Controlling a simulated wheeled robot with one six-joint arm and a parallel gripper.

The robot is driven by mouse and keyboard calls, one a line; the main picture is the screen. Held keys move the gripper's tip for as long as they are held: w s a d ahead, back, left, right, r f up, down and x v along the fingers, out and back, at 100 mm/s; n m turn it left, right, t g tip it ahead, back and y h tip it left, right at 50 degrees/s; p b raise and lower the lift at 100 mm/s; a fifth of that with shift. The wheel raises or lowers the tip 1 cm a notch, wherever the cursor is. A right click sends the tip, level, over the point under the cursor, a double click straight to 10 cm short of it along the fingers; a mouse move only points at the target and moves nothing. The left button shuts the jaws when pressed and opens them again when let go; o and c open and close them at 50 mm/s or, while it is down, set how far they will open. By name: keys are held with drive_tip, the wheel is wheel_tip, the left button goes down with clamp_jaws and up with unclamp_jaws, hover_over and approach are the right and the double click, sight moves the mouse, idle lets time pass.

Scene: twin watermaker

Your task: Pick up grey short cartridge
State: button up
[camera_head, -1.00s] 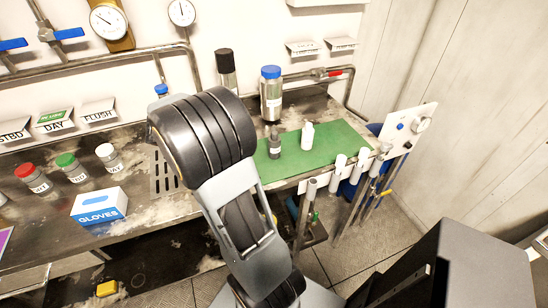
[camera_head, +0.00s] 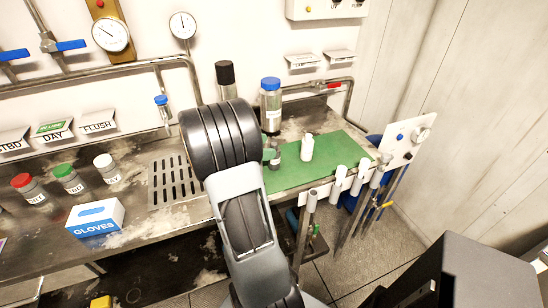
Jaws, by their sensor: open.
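The grey short cartridge (camera_head: 277,151) stands upright on the green mat (camera_head: 318,166), just right of my arm's dark rounded wrist. A white cartridge (camera_head: 307,148) stands upright to its right on the same mat. My gripper (camera_head: 268,154) is almost wholly hidden behind my wrist. Only a small greenish piece, which seems to be part of it, shows close to the left side of the grey cartridge. I cannot tell whether it touches the cartridge.
White-topped tubes (camera_head: 338,181) line the bench's front edge. A gloves box (camera_head: 96,217) and several capped jars are at left. The mat's right part is clear.

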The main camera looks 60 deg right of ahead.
sight(274, 146)
drive_tip(key=shift+x, duration=1.8)
drive_tip(key=shift+c, duration=0.2)
drive_tip(key=shift+r, duration=0.1)
drive_tip(key=c, duration=1)
